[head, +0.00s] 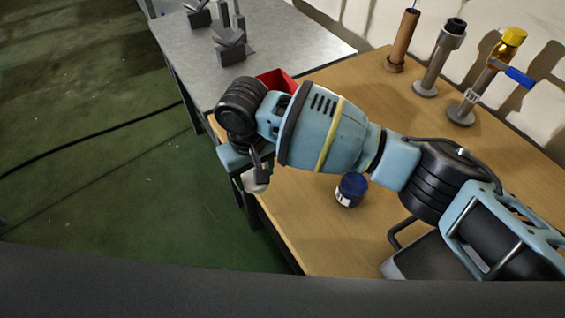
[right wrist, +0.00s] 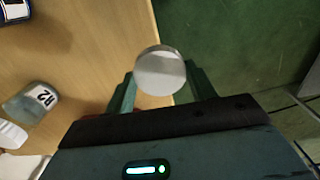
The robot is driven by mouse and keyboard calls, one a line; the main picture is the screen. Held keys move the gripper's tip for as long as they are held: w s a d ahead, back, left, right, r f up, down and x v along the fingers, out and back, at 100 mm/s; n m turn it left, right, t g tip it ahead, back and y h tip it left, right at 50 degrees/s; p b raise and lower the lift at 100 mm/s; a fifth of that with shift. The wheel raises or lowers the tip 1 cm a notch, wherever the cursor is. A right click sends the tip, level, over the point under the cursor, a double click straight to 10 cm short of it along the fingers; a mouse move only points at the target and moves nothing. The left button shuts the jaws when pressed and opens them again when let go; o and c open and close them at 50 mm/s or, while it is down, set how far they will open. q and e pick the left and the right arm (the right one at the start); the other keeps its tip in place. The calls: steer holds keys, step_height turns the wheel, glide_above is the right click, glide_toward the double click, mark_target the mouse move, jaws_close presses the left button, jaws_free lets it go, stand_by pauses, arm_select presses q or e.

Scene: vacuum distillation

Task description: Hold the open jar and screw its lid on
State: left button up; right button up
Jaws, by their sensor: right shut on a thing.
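My right gripper (head: 252,172) hangs just off the left edge of the wooden table. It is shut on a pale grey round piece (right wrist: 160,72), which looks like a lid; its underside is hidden. In the head view this piece shows as a whitish shape (head: 256,184) under the fingers. A greyish jar (right wrist: 30,103) with a white "R2" label is on the table at the left of the right wrist view; whether its mouth is open I cannot tell. In the head view I cannot make it out. My left gripper is not in view.
A small blue-topped jar (head: 350,189) stands on the wooden table (head: 300,225). A red bin (head: 277,79) is behind my arm. A grey table (head: 290,40) is at far left. A white object (right wrist: 12,135) lies near the R2 jar.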

steer(key=s+a, duration=0.3)
steer(key=a, duration=0.2)
steer(key=shift+a+r, duration=0.25)
steer(key=shift+r, duration=0.05)
